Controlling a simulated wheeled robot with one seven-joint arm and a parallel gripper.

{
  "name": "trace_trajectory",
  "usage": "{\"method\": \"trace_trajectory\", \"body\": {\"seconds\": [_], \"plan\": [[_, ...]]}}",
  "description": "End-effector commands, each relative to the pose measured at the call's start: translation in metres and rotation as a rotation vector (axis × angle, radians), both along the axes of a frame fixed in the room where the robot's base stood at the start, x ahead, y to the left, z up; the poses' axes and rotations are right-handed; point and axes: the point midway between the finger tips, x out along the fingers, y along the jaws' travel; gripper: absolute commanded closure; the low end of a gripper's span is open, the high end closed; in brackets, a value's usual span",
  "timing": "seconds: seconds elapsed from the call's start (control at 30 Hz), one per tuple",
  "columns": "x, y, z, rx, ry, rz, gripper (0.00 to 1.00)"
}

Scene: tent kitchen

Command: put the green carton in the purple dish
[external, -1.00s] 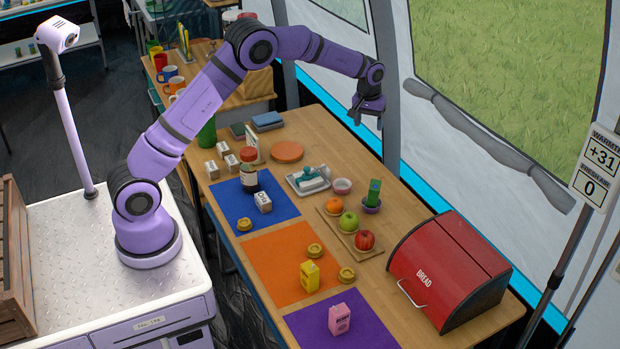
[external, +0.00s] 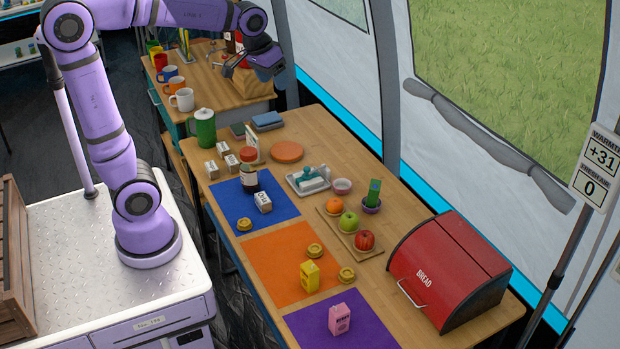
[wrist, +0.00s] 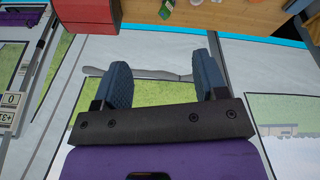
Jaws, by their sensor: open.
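The green carton (external: 374,191) stands upright in the small purple dish (external: 371,206) on the long table, right of the fruit board. In the wrist view a green block (wrist: 166,9), likely the carton, shows at the top edge. My gripper (external: 250,66) is high up over the far wooden table, well behind and away from the dish. Its two blue fingers (wrist: 163,85) are apart with nothing between them in the wrist view.
A red bread bin (external: 448,273) stands right of the dish. A board (external: 346,243) with an orange and apples is in front. Yellow (external: 310,276) and pink (external: 339,319) cartons stand on mats.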

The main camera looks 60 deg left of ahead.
Motion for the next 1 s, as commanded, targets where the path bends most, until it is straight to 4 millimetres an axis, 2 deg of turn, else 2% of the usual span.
{"method": "trace_trajectory", "body": {"seconds": [0.03, 0.3, 0.5, 0.7, 1.0], "plan": [[-0.021, -0.002, 0.003, 0.008, -0.017, -0.019, 0.34], [-0.121, -0.009, -0.005, 0.060, -0.086, -0.132, 0.34], [-0.177, -0.012, -0.024, 0.098, -0.128, -0.200, 0.34], [-0.202, -0.013, -0.037, 0.119, -0.145, -0.232, 0.34], [-0.205, -0.013, -0.038, 0.121, -0.146, -0.236, 0.34]]}}
